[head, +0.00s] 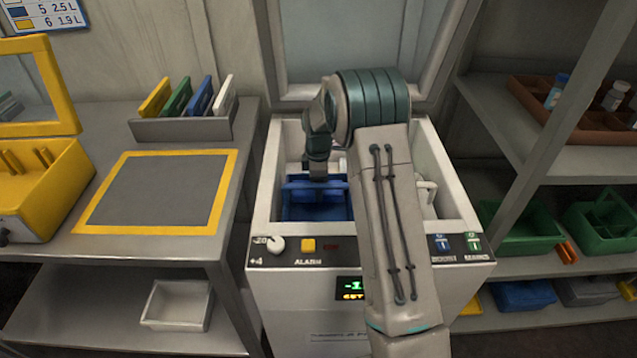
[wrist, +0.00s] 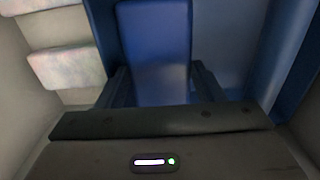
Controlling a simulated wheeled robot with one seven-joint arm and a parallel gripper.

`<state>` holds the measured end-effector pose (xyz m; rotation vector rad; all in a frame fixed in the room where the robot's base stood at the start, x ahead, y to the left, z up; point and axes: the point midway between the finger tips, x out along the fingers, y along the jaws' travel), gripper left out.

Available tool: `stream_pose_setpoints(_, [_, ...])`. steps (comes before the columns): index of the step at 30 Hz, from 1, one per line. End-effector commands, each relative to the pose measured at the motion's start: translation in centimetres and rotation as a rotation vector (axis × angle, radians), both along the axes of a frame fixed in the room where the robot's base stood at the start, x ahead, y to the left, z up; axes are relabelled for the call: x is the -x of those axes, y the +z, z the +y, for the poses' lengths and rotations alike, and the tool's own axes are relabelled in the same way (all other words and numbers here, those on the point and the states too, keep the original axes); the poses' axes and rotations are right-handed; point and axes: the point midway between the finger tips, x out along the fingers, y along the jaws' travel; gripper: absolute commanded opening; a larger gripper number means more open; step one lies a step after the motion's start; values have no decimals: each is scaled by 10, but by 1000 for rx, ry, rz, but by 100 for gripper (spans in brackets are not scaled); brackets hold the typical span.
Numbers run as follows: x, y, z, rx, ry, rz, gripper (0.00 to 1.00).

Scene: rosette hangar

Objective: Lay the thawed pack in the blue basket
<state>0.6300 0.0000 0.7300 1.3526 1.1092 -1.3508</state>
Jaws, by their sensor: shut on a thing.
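My gripper (wrist: 160,90) points down inside the open white chest, with its fingers on either side of a smooth blue slab, which looks like the pack (wrist: 155,45). The slab shows no frost. The blue basket (head: 312,211) sits in the chest's left part, directly below my gripper in the head view. Its blue wall (wrist: 288,50) shows at the right of the wrist view. My gripper hides part of the basket. I cannot tell whether the slab touches the basket's floor.
Pale frosted packs (wrist: 66,66) lie left of my gripper. The chest's rim (head: 265,190) surrounds the arm closely. A bench on the left bears a yellow-framed mat (head: 160,190), a rack (head: 182,129) of coloured panels and a yellow box (head: 45,190). Shelves with green baskets (head: 527,232) stand right.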

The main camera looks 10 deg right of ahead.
Motion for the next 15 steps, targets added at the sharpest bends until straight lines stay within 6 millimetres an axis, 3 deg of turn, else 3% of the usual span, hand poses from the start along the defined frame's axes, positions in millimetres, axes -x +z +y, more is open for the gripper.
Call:
stream_pose_setpoints(7, [1, -5, 0, 0, 0, 2, 29])
stream_pose_setpoints(8, [1, -6, 0, -1, 0, 3, 70])
stream_pose_setpoints(15, [0, -5, 0, 0, 0, 1, 70])
